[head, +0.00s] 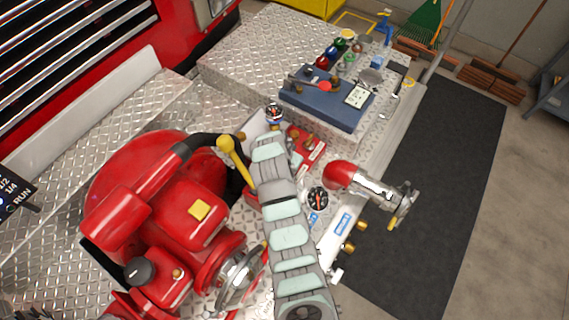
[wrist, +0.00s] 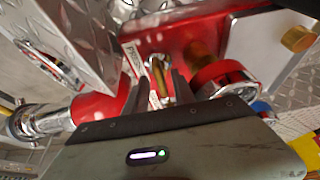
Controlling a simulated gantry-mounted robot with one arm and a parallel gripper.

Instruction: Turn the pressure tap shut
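In the wrist view, the two dark fingers of my gripper (wrist: 161,88) point at a red panel and stand apart. A small tap with a brass-coloured lever and chrome body (wrist: 158,72) shows between the fingertips. A white label starting "PRES" (wrist: 131,58) is beside it, partly hidden by the left finger. I see a gap between the fingers, but cannot tell if either touches the lever. In the head view, my arm covers the gripper and the tap; part of the red panel (head: 314,153) with brass fittings shows to the right of the arm.
A red pump (head: 150,225) with a yellow-knobbed lever (head: 230,148) stands left of my arm. Gauges (head: 318,199) (head: 274,112) and a red-and-chrome outlet (head: 372,187) are close by. A blue toolbox or mat (head: 326,104) with small items lies behind. A dark floor mat (head: 440,190) is clear.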

